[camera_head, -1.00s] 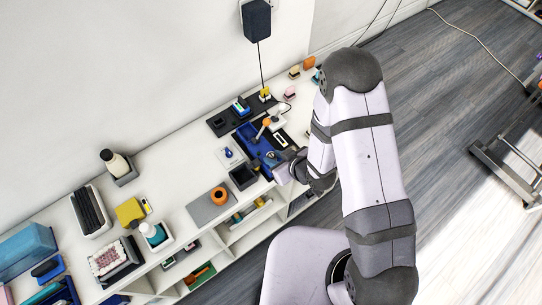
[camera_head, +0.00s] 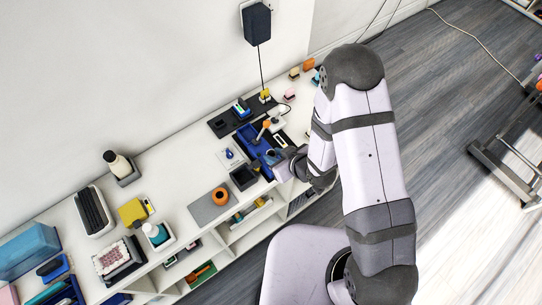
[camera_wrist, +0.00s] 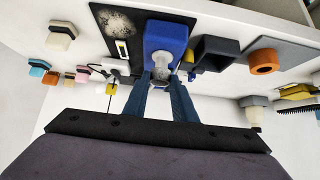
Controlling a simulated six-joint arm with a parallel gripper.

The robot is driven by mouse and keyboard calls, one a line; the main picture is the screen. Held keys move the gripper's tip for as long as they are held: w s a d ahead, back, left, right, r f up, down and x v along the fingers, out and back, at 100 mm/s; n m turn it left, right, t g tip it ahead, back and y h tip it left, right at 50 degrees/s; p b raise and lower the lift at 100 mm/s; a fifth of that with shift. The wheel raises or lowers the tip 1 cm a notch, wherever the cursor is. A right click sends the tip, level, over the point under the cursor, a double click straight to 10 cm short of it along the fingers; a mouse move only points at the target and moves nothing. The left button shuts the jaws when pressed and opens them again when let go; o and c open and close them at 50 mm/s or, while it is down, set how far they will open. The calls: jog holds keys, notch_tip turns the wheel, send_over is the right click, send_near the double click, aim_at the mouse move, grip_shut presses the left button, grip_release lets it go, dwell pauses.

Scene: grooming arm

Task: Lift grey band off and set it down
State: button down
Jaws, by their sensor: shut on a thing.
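My gripper (camera_wrist: 162,78) is shut on a small light grey piece, which looks like the grey band (camera_wrist: 162,61), at the near end of a blue tray or block (camera_wrist: 166,33) in the wrist view. The fingertips hide part of the band, and I cannot tell whether it is clear of what lies beneath it. In the head view my gripper (camera_head: 277,157) is at the front end of the blue tray (camera_head: 249,136), and the band is too small to make out there.
A black open box (camera_head: 243,177) stands close beside the blue tray. A grey mat (camera_head: 202,211) with an orange ring (camera_head: 220,196) lies to its left. A black mat (camera_wrist: 104,17) with a white item borders the blue tray. The shelf's front edge is near my gripper.

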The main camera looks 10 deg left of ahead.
jog(key=shift+r+p, duration=0.85)
jog(key=shift+r, duration=0.4)
jog(key=s+a+f+n+g+y+b, duration=0.2)
jog(key=s+a+n+g+b, duration=0.4)
jog(key=s+a, duration=1.2)
jog(key=a+f+n+b, duration=0.1)
jog(key=n, duration=0.2)
jog(key=shift+s+a+y, duration=0.3)
jog(key=shift+s+a, duration=0.05)
jog(key=shift+a, duration=0.05)
jog(key=shift+f+b, duration=0.15)
jog(key=shift+b, duration=0.15)
